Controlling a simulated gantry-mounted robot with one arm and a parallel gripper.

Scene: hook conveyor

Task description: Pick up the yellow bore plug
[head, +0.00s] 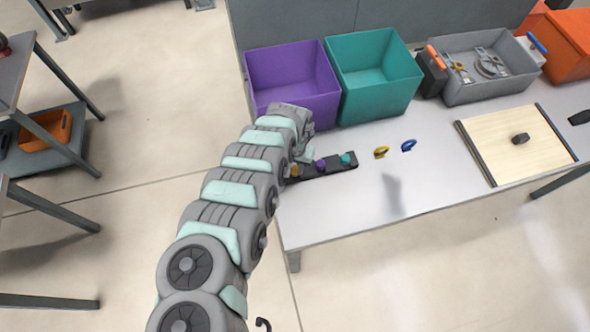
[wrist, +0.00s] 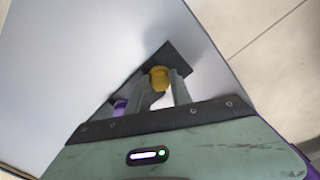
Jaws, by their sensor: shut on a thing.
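The yellow bore plug (wrist: 158,78) sits between the two fingertips of my gripper (wrist: 160,84) in the wrist view, and the gripper is shut on it. In the head view the yellow plug (head: 295,171) shows at the left end of a dark rack (head: 335,169), partly behind my arm. I cannot tell whether it is seated in the rack or slightly raised. My gripper (head: 303,157) is mostly hidden there. A purple plug (head: 320,165) and a teal plug (head: 346,158) stand to its right in the rack. The purple plug also shows in the wrist view (wrist: 120,105).
A purple bin (head: 293,80) and a teal bin (head: 373,75) stand behind the rack. A yellow hook (head: 381,152) and a blue hook (head: 408,145) are to the right. A grey bin (head: 490,90) and a wooden board (head: 510,150) lie farther right. The front table area is clear.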

